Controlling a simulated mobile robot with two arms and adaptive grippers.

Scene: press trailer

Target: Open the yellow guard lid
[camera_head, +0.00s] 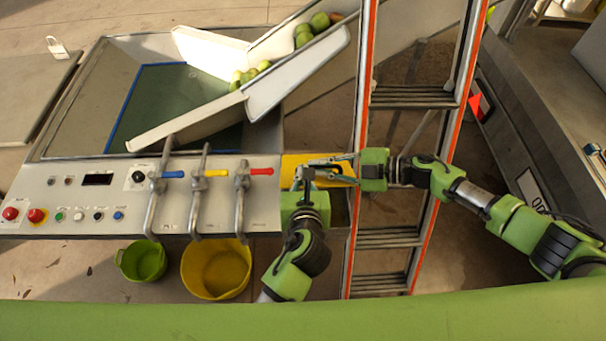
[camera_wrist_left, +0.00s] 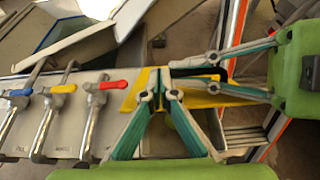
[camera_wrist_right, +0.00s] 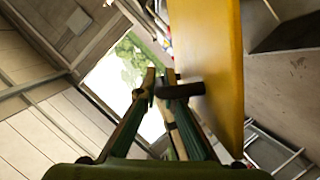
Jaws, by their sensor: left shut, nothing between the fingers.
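The yellow guard lid (camera_head: 297,165) is at the right end of the control panel, partly hidden by my grippers. In the left wrist view the lid (camera_wrist_left: 137,92) shows behind the fingertips, with part of a box opening below it. In the right wrist view its yellow face (camera_wrist_right: 222,70) fills the right side, with a dark bar handle (camera_wrist_right: 184,90) sticking out. My left gripper (camera_head: 306,171) is shut and empty at the lid. My right gripper (camera_wrist_right: 160,80) reaches in from the right, its fingertips close together at the handle. I cannot tell whether they grip it.
Several levers with blue, yellow and red (camera_head: 261,171) handles stand on the panel (camera_head: 110,215) left of my left gripper. An orange-edged ladder (camera_head: 410,237) stands close by my right arm. A green bucket (camera_head: 143,262) and a yellow bucket (camera_head: 217,272) stand below.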

